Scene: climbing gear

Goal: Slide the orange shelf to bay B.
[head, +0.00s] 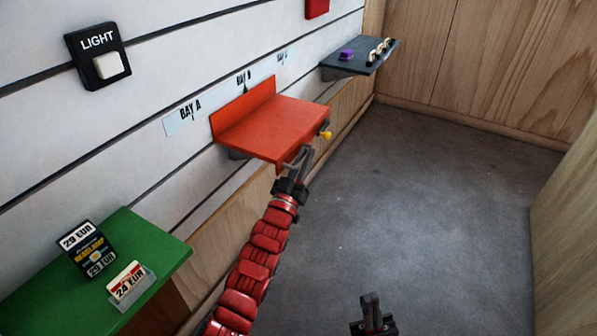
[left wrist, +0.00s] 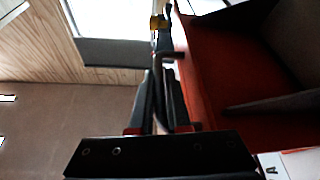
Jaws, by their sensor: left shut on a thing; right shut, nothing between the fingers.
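The orange shelf (head: 275,122) sits on the slatted wall with its back panel below the label strip (head: 190,113). The BAY B label (head: 243,79) is just above about the middle of that panel; I cannot tell if it lines up exactly. BAY A is left, BAY C farther right. A yellow knob (head: 325,134) is at the shelf's front right; it also shows in the left wrist view (left wrist: 158,22). My left gripper (head: 298,158) is shut at the shelf's front edge, on a grip part mostly hidden by the fingers. My right gripper (head: 370,302) is shut and empty over the floor.
A green shelf (head: 165,247) with price cards stands at lower left. A dark grey shelf (head: 345,66) with a purple item and several small rings is farther along the wall. A LIGHT switch (head: 98,56) is at upper left. The grey floor at right is clear, with wooden walls beyond.

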